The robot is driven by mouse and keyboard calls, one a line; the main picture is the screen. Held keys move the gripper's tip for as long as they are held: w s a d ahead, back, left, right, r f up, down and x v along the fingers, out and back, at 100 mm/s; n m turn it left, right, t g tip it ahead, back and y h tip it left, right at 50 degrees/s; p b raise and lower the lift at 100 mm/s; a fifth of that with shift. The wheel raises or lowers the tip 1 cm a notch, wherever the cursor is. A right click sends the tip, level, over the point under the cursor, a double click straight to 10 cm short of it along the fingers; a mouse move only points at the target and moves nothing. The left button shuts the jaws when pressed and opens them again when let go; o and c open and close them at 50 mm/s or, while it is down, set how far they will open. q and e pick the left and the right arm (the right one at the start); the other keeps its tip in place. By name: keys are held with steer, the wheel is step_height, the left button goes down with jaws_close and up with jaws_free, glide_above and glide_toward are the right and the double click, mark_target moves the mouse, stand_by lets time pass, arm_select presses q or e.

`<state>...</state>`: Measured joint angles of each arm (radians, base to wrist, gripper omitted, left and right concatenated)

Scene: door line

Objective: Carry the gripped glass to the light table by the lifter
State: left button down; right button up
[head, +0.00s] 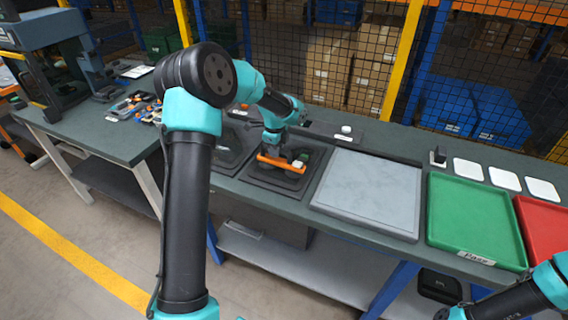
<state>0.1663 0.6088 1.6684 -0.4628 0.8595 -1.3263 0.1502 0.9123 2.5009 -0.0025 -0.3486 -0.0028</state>
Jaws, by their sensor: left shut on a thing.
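My left gripper (277,153) is at the back of the bench, shut on the orange handle of the lifter (268,160). The lifter is over a dark square frame or tray (260,181). The glass is hard to make out against the dark surface under the lifter, and I cannot tell whether it is touching or clear of the tray. The light table, a pale grey square panel (368,188), lies just right of the dark tray, with nothing on it. My right arm shows at the bottom right corner, but its gripper is out of the picture.
A green tray (468,215) and a red tray (546,228) lie right of the light table. Several white squares (468,169) lie behind them. A second dark tray (228,150) is on the left. A mesh fence with yellow posts (402,60) stands behind the bench.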

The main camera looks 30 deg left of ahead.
arm_select(q)
steer(key=shift+r, duration=0.15)
stand_by(0.3)
steer(key=shift+r, duration=4.8)
steer(key=w+d, duration=0.2)
steer(key=d, duration=1.1)
steer(key=shift+d, duration=0.4)
steer(key=shift+w, duration=0.1)
steer(key=w+d, duration=0.2)
steer(key=d, duration=1.2)
steer(key=shift+w, duration=0.1)
steer(key=shift+w+d, duration=0.2)
steer(key=shift+d, duration=0.75)
steer(key=shift+w+d, duration=0.15)
steer(key=shift+d, duration=0.75)
